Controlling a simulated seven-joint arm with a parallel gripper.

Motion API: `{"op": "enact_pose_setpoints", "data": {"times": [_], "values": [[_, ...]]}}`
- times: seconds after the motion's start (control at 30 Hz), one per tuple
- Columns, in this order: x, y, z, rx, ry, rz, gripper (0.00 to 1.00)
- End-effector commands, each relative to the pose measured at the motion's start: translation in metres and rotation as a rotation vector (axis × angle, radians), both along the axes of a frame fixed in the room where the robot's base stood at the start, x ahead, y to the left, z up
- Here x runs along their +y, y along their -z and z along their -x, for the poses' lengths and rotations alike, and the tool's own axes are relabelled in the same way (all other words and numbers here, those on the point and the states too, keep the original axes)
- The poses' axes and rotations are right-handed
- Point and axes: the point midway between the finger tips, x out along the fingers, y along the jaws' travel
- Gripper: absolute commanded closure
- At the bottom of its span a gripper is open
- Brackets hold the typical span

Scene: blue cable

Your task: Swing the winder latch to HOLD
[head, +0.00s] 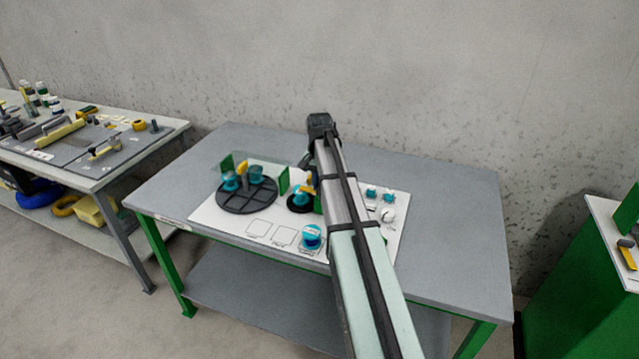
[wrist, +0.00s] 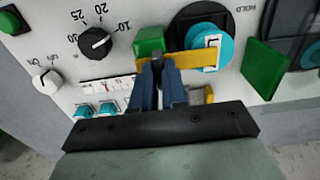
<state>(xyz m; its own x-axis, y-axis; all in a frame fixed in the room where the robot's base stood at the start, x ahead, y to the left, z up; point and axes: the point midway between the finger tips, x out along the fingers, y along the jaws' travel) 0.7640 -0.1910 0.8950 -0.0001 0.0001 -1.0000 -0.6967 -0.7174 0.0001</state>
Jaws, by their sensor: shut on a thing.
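The latch is a yellow bar (wrist: 190,62) reaching left from a round teal hub (wrist: 226,48) with a white mark, on a black disc. In the wrist view the printed word HOLD (wrist: 246,14) is right of the hub, on the side away from the bar's free end. My gripper (wrist: 157,70) is shut at the bar's left end, around what looks like a small dark post; the fingers partly hide it. In the head view the black disc (head: 297,203) and a bit of yellow (head: 308,187) show beside my arm; the fingertips are hidden.
A green block (wrist: 149,40) stands close to the bar's left end. A green plate (wrist: 265,70) stands right of the hub. A dial (wrist: 97,41), white knob (wrist: 46,80) and teal switches (wrist: 108,108) are to the left. A large segmented black disc (head: 250,196) is nearby.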

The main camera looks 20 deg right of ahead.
Motion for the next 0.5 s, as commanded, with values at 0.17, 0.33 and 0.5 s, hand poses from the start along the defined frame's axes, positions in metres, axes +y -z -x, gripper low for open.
{"op": "enact_pose_setpoints", "data": {"times": [0.17,0.33,0.5], "values": [[0.0,-0.0001,-0.0001,0.0,-0.002,0.0,0.75],[0.0,-0.0001,0.0,0.0,-0.001,0.0,0.62],[0.0,-0.0001,0.0,0.0,-0.001,0.0,0.62]]}}
